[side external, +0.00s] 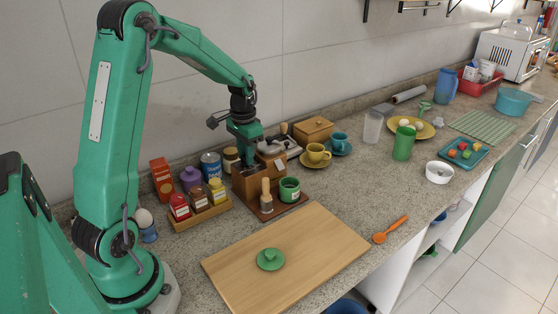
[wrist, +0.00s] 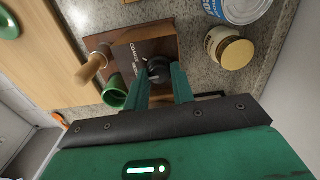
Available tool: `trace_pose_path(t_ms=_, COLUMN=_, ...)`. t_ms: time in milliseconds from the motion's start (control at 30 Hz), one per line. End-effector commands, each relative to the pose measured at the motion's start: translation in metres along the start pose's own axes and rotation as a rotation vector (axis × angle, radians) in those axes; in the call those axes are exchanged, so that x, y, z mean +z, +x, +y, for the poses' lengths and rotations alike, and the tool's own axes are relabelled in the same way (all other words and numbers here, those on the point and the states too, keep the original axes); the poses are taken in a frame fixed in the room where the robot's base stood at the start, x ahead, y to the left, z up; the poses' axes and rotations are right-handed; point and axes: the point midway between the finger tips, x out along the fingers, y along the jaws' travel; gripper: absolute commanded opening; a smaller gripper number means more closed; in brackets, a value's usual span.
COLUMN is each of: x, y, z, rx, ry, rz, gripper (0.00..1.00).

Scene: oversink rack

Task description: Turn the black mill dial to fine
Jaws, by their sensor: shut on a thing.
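The mill (side external: 247,187) is a brown wooden box standing on the counter behind the cutting board. The wrist view looks down on its top (wrist: 149,47), where white lettering is visible; I can read "COARSE". The black dial (wrist: 157,66) sits on that top, beside the lettering. My gripper (wrist: 160,73) is shut on the dial, with one green finger on each side. In the side view my gripper (side external: 246,146) reaches down onto the mill and hides the dial. I cannot tell which setting the dial points to.
A wooden-handled tool (side external: 266,195) and a green cup (side external: 289,189) stand in front of the mill. A tray of spice jars (side external: 201,214) is at its left. A cutting board (side external: 310,252) with a green lid (side external: 270,259) lies in front. A yellow cup (side external: 316,153) is to the right.

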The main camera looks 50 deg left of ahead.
Motion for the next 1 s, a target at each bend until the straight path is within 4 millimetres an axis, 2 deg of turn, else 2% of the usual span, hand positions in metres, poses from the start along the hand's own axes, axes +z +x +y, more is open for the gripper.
trace_pose_path(t_ms=267, x=-0.0004, y=-0.0006, z=0.0001, rx=0.0, ry=-0.153, rz=0.0, gripper=0.02)
trace_pose_path(t_ms=700, x=-0.0004, y=-0.0008, z=-0.0006, rx=0.0, ry=-0.498, rz=0.001, gripper=0.02)
trace_pose_path(t_ms=1000, x=-0.0004, y=-0.0009, z=-0.0009, rx=0.0, ry=-0.638, rz=0.002, gripper=0.02)
